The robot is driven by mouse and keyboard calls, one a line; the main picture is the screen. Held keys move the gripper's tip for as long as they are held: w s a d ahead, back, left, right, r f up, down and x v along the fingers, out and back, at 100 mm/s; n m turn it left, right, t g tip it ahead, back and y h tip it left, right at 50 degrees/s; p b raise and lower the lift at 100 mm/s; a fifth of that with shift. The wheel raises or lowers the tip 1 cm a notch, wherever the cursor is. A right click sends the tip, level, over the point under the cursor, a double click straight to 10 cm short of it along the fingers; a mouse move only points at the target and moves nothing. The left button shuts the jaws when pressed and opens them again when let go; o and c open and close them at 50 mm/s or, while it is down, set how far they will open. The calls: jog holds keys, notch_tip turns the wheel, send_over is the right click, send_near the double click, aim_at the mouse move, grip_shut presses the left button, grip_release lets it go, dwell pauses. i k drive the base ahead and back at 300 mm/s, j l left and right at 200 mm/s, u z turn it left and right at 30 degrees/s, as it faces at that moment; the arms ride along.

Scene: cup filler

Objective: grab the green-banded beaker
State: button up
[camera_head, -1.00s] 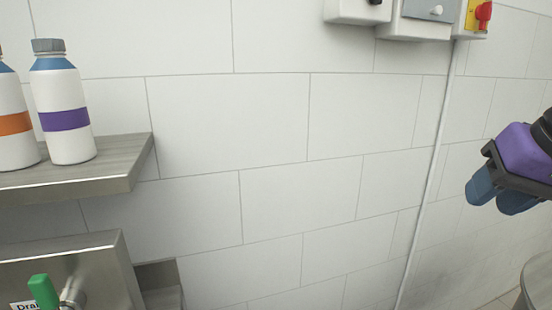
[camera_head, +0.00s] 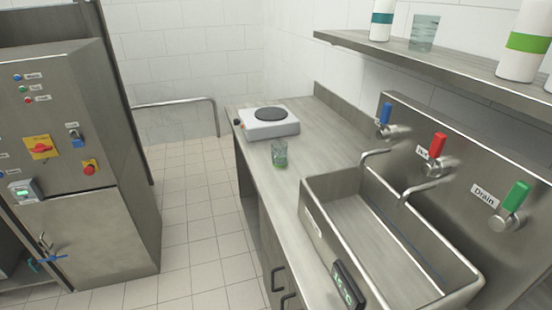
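A small clear beaker with a green band (camera_head: 279,154) stands upright on the steel counter (camera_head: 262,180), left of the sink and just in front of a white hotplate (camera_head: 268,122). My gripper is not in the current view, and nothing touches the beaker.
A steel sink (camera_head: 312,225) with blue-, red- and green-handled taps lies right of the beaker. A shelf (camera_head: 400,60) above holds a clear glass (camera_head: 423,33) and bottles, one green-banded (camera_head: 525,42). A control cabinet (camera_head: 90,215) stands left. Tiled floor between is clear.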

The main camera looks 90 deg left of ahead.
aim_at(278, 147)
jog(key=k+l+u, duration=0.2)
jog(key=u, duration=0.2)
jog(key=k+l+u, duration=0.1)
jog(key=k+u, duration=0.3)
jog(key=u, duration=1.75)
jog(key=i+j+z, duration=0.1)
jog(key=i+j, duration=0.2)
jog(key=i+j+z, duration=0.1)
jog(key=i+j, duration=0.2)
jog(key=i+j+z, duration=0.1)
jog(key=i+j, duration=0.15)
jog(key=j, duration=0.2)
jog(key=i+j+z, duration=0.1)
jog(key=i+j, duration=0.2)
jog(key=i+j+z, duration=0.1)
jog(key=i+j, duration=0.15)
jog(key=j, duration=0.25)
jog(key=i+j+z, duration=0.1)
jog(key=i+j, duration=0.15)
jog(key=j, duration=0.2)
jog(key=i+j+z, duration=0.1)
jog(key=j, duration=0.35)
jog(key=i+j+z, duration=0.1)
jog(key=i+j, duration=0.2)
jog(key=j, duration=0.2)
